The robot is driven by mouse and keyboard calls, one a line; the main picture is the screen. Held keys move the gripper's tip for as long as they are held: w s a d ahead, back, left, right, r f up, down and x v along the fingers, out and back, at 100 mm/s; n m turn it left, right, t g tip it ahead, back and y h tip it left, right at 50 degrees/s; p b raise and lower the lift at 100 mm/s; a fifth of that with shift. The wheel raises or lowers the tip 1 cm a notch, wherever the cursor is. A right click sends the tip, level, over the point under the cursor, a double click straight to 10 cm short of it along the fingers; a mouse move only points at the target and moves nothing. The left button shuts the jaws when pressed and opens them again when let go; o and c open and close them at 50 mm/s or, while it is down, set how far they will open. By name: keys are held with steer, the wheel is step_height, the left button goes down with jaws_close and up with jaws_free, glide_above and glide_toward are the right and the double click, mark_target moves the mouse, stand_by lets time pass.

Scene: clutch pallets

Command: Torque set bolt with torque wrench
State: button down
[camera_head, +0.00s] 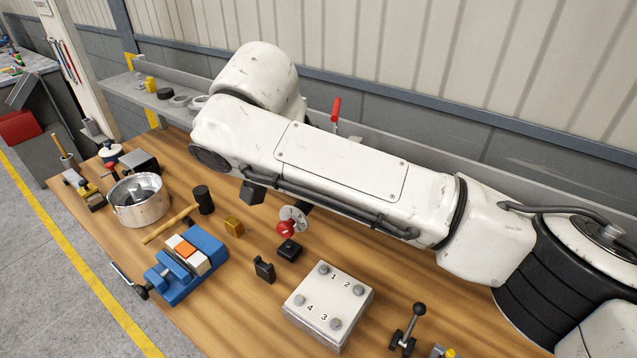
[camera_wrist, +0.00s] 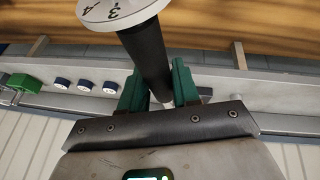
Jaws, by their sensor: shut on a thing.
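My gripper (camera_wrist: 158,92) has green fingers shut on the black handle of a tool, which I take as the torque wrench (camera_wrist: 148,52). A white dial with numbers sits at the far end of the handle. In the head view a pale disc with a red knob (camera_head: 287,226) shows just below my arm and looks like the same tool; my arm hides the gripper. A pale square block (camera_head: 318,293) on the bench bears bolts (camera_head: 358,290) at its corners, numbered 1, 2 and 3 and one more. The tool is apart from the block, above left of it.
A blue vise (camera_head: 190,272), a wooden-handled mallet (camera_head: 203,199), a metal bowl (camera_head: 138,200) and small dark blocks (camera_head: 264,269) stand on the wooden bench. A lever with a black ball (camera_head: 419,309) stands right of the block. A back ledge holds rings (camera_wrist: 86,85).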

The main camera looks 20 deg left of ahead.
steer(key=shift+r, duration=0.2)
steer(key=shift+d+r, duration=0.1)
steer(key=shift+r, duration=2.3)
